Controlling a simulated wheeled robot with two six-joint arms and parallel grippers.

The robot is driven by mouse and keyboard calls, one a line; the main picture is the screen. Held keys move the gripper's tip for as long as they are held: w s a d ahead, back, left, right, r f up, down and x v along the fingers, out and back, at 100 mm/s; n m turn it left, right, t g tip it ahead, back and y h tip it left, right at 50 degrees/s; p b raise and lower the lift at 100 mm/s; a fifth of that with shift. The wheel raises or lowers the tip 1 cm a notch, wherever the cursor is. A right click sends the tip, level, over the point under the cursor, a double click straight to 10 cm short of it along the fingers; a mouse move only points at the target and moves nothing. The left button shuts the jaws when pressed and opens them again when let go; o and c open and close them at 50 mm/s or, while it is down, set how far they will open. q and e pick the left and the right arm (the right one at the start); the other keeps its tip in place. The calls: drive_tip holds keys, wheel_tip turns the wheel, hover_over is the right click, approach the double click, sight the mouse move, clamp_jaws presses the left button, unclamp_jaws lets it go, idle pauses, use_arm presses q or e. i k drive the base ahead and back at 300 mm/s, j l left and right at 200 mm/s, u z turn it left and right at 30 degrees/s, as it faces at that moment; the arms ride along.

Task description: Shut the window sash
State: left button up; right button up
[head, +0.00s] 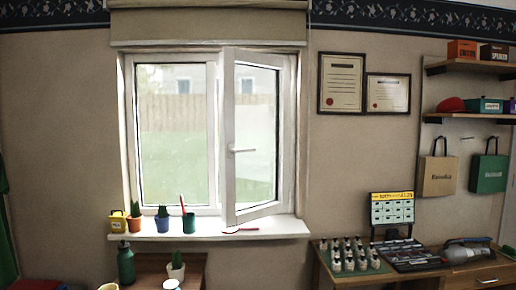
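The white window sash (229,180) is the right-hand pane of the window in the head view. It stands swung inward into the room, its left edge nearer to me and its right edge at the frame. Its lever handle (241,150) sits on the left stile and points right. The white window frame (127,130) surrounds it, with the left pane (172,140) flush in the frame. Neither of my grippers is in view.
A red-handled item (242,230) lies on the white sill (280,227) by the sash's lower edge. A dark green cup (189,223) with a red stick, potted cacti (162,222) and a yellow item (117,222) stand left on the sill. A rolled blind (208,27) hangs above.

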sight(233, 217)
drive_tip(key=i+u, duration=0.25)
drive_tip(key=i, duration=0.2)
drive_tip(key=i+l+u, duration=0.15)
drive_tip(key=i+u, duration=0.15)
drive_tip(key=i, duration=0.15)
